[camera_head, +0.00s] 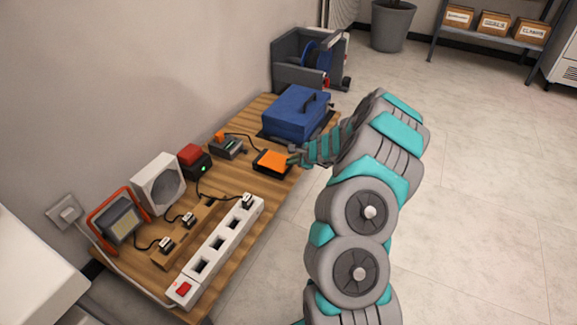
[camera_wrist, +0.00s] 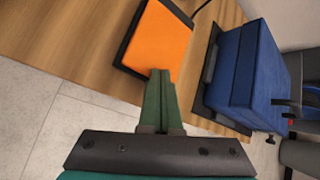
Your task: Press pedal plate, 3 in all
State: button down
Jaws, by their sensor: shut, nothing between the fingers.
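The pedal plate (camera_head: 272,161) is an orange slab in a dark base, lying on the wooden table near its right edge. It shows large in the wrist view (camera_wrist: 158,40). My gripper (camera_head: 294,160) is shut and empty, at the right side of the pedal. In the wrist view the closed green fingertips (camera_wrist: 160,74) overlap the lower edge of the orange plate. I cannot tell whether they touch it or hover just above it. A dark cable runs from behind the pedal toward a small grey device with an orange part (camera_head: 227,147).
A blue box (camera_head: 297,112) on a dark base stands just behind the pedal. A white power strip (camera_head: 222,238) with a red switch lies along the table's front edge. A red-topped box (camera_head: 193,158), a fan (camera_head: 158,183) and a lamp (camera_head: 120,217) stand along the wall. Floor to the right is clear.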

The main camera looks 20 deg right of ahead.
jog(key=shift+f, duration=0.65)
dwell(0.5)
jog(key=shift+r, duration=0.1)
dwell(0.4)
jog(key=shift+r+p, duration=0.85)
jog(key=shift+r, duration=0.45)
jog(key=shift+r, duration=0.1)
notch_tip(320, 180, up, 5)
jog(key=p, duration=0.4)
